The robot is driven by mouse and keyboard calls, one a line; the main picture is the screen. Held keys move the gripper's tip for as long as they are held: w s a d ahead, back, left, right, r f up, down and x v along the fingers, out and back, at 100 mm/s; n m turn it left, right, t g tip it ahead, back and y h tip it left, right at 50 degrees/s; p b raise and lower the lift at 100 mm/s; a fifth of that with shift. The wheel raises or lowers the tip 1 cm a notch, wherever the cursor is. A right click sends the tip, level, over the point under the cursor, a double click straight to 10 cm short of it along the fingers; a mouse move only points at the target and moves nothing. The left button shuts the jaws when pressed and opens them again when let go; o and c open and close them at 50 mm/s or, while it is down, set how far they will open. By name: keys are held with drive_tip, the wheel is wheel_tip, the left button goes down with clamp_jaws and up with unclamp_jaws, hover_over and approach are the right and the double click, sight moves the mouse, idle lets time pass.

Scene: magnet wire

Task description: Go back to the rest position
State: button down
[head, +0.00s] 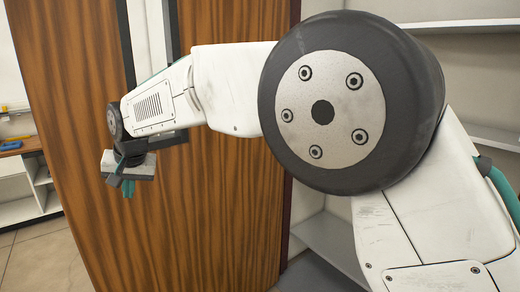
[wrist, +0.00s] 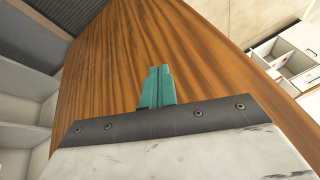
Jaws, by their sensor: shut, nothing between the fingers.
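My gripper (head: 127,186) is at the left of the head view, at the end of my white arm, in front of a brown wooden door. Its green fingers point down there. In the wrist view my gripper (wrist: 158,78) shows its two green fingers pressed together, with nothing between them. The wooden door (wrist: 215,75) fills the middle of the wrist view behind the fingers. I cannot tell whether the fingers touch it.
The wooden door (head: 225,200) stands behind my arm, with a narrow vertical window near its top. White shelves (head: 330,235) are on the right. A low white cabinet with a blue item (head: 12,145) is at the far left, above tiled floor (head: 45,262).

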drive_tip(key=s+d+r+g+h, duration=0.1)
drive_tip(key=s+d, duration=0.2)
drive_tip(key=d, duration=0.8)
drive_tip(key=s+d+h, duration=0.1)
drive_tip(key=s+d, duration=0.1)
drive_tip(key=d, duration=1)
drive_tip(key=s+d+r+g+h, duration=0.1)
drive_tip(key=s+d, duration=0.2)
drive_tip(key=d, duration=0.8)
drive_tip(key=s+d+f+m, duration=0.1)
drive_tip(key=s+d+m, duration=0.1)
drive_tip(key=s+d, duration=0.8)
drive_tip(key=s+d+m+h, duration=0.1)
drive_tip(key=s+d+m, duration=0.1)
drive_tip(key=s+d, duration=0.9)
drive_tip(key=d, duration=0.6)
drive_tip(key=shift+f+t, duration=0.3)
drive_tip(key=shift+f, duration=0.1)
